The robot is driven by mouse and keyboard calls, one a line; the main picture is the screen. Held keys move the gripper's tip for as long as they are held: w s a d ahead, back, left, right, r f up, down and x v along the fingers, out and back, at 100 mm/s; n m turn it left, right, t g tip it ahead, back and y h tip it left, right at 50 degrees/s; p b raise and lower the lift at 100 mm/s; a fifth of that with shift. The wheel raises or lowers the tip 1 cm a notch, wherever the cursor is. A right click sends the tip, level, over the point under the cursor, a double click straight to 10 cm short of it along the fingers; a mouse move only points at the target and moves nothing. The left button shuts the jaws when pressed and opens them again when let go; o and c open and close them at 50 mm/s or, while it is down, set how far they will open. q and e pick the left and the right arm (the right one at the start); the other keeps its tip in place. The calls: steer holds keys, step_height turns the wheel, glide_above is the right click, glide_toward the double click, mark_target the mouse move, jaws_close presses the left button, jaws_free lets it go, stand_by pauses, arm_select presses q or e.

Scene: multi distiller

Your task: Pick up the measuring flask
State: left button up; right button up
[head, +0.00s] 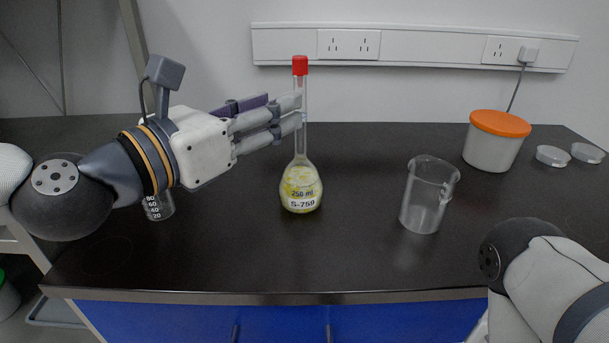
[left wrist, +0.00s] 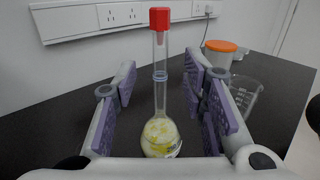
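The measuring flask (head: 301,188) stands upright on the dark bench, with a round bulb, a long thin neck and a red stopper. Its bulb holds a yellowish, pale content and bears a label. My left gripper (head: 297,111) reaches in from the left, its fingertips at the height of the flask's neck. In the left wrist view, the flask (left wrist: 160,135) shows between the two purple-padded fingers of this gripper (left wrist: 161,75), with a gap on each side. The gripper is open and holds nothing. My right gripper is out of view; only part of the right arm shows at lower right.
A glass beaker (head: 427,195) stands to the right of the flask. A white tub with an orange lid (head: 500,123) and two shallow clear dishes (head: 553,156) are farther right. Another graduated glass vessel (head: 158,205) stands partly hidden behind my left arm. The bench front (head: 300,270) is clear.

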mark_target(300, 87)
arm_select(q)
steer(key=x, duration=0.6)
steer(key=shift+w+d+r, duration=0.15)
steer(key=shift+w+r, duration=0.05)
steer(key=shift+r, duration=0.05)
jaws_close()
